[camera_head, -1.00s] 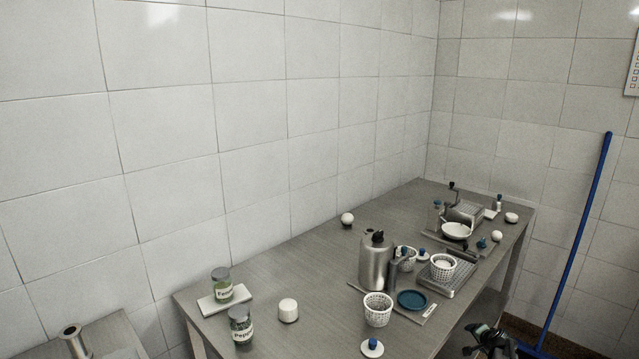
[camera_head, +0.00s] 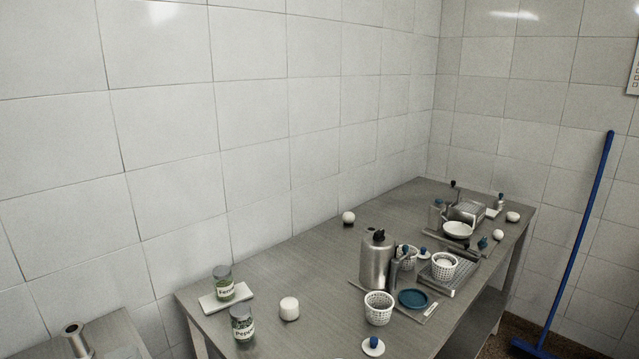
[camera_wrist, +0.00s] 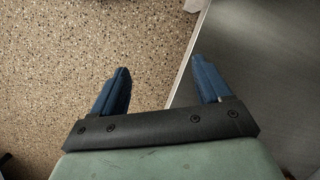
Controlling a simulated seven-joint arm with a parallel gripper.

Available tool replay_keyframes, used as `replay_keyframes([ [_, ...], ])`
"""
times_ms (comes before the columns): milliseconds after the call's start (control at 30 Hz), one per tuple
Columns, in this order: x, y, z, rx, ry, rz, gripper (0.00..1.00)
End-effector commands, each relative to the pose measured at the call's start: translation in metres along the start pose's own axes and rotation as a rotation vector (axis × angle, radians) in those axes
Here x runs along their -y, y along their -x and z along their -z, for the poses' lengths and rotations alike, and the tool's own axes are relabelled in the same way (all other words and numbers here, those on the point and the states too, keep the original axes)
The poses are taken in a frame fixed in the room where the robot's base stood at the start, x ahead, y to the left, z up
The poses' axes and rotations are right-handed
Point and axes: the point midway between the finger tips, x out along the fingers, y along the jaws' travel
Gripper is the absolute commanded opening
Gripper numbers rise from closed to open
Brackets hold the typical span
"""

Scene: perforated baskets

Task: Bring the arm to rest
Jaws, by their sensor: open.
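My gripper (camera_wrist: 158,85) shows in the wrist view with its two blue fingers spread wide and nothing between them. It points down over the speckled floor (camera_wrist: 90,50), with a grey metal surface (camera_wrist: 265,75) at the right of that view. My gripper does not show in the head view now. The long grey table (camera_head: 310,255) stands against the tiled wall, with its items resting on it.
White perforated baskets (camera_head: 378,308), a steel canister (camera_head: 376,260), a blue dish (camera_head: 413,299) and labelled jars (camera_head: 242,322) stand on the table. A blue-handled broom (camera_head: 580,240) leans at the right wall. The floor under my gripper looks clear.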

Motion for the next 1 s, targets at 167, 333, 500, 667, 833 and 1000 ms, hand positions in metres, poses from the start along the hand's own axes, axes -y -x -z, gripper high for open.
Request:
replay_keyframes([
  [167,-0.007,-0.018,-0.102,0.182,0.12,-0.108,0.77],
  [333,-0.018,-0.022,-0.159,0.297,0.192,-0.182,0.77],
  [500,-0.022,-0.022,-0.174,0.331,0.212,-0.203,0.77],
  [667,-0.022,-0.022,-0.174,0.331,0.212,-0.203,0.77],
  [833,-0.022,-0.022,-0.174,0.331,0.212,-0.203,0.77],
  [1000,-0.022,-0.022,-0.174,0.331,0.212,-0.203,0.77],
])
